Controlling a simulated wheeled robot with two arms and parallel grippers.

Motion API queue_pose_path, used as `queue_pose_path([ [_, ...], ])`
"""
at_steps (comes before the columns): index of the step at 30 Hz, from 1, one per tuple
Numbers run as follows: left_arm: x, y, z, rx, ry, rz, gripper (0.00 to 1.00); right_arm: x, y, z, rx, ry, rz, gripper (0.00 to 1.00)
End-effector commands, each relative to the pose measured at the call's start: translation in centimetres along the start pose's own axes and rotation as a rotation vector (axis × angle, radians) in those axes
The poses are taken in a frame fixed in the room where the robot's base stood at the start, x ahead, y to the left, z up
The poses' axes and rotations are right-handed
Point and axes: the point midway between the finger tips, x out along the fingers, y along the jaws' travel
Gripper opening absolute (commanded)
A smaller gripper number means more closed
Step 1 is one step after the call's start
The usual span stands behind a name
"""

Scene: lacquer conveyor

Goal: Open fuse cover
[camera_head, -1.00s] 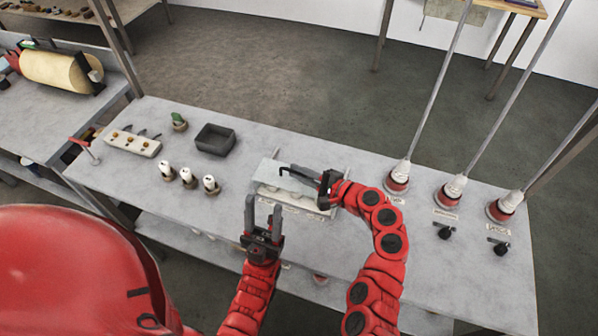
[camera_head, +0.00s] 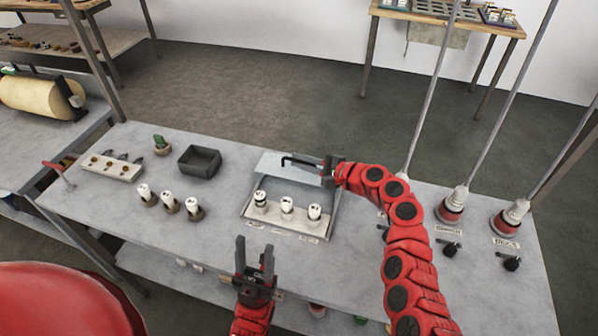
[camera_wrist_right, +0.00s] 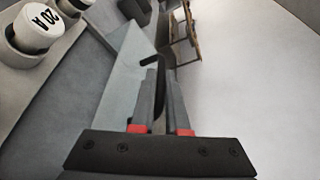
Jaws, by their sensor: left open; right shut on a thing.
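The fuse cover (camera_head: 270,166) is a grey metal lid, swung up and back at the rear of the fuse box (camera_head: 280,223). Three white fuses (camera_head: 287,205) stand in a row in the exposed box. My right gripper (camera_head: 325,168) is shut on the cover's black handle (camera_head: 298,161), at the box's back right. In the right wrist view the fingers close around the dark handle (camera_wrist_right: 157,85), with the cover (camera_wrist_right: 105,80) behind and a fuse labelled "20 A" (camera_wrist_right: 40,30) at top left. My left gripper (camera_head: 255,258) is open and empty, in front of the box near the table edge.
Three loose fuses (camera_head: 170,204) stand in holders on the left of the table (camera_head: 110,205). A black tray (camera_head: 199,161), a small cactus (camera_head: 161,145) and a socket strip (camera_head: 113,167) lie behind them. Tall rods on red bases (camera_head: 451,210) stand at the right.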

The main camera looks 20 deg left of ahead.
Motion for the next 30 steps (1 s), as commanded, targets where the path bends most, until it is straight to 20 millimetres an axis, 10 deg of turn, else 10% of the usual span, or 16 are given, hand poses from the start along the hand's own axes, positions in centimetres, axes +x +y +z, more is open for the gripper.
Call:
queue_pose_path([
  [8, 0.1, 0.0, 0.0, 0.0, 0.0, 0.0, 0.5, -0.1, -0.3, -0.1, -0.003, 0.005, -0.004, 0.0],
  [11, 0.1, 0.0, 0.0, 0.0, 0.0, 0.0, 0.5, -0.1, -0.2, -0.1, -0.003, 0.005, -0.004, 0.25],
  [30, -0.5, 0.0, 0.1, 0.0, 0.0, 0.0, 0.5, -4.5, -0.1, -0.3, -0.001, 0.006, -0.01, 0.25],
])
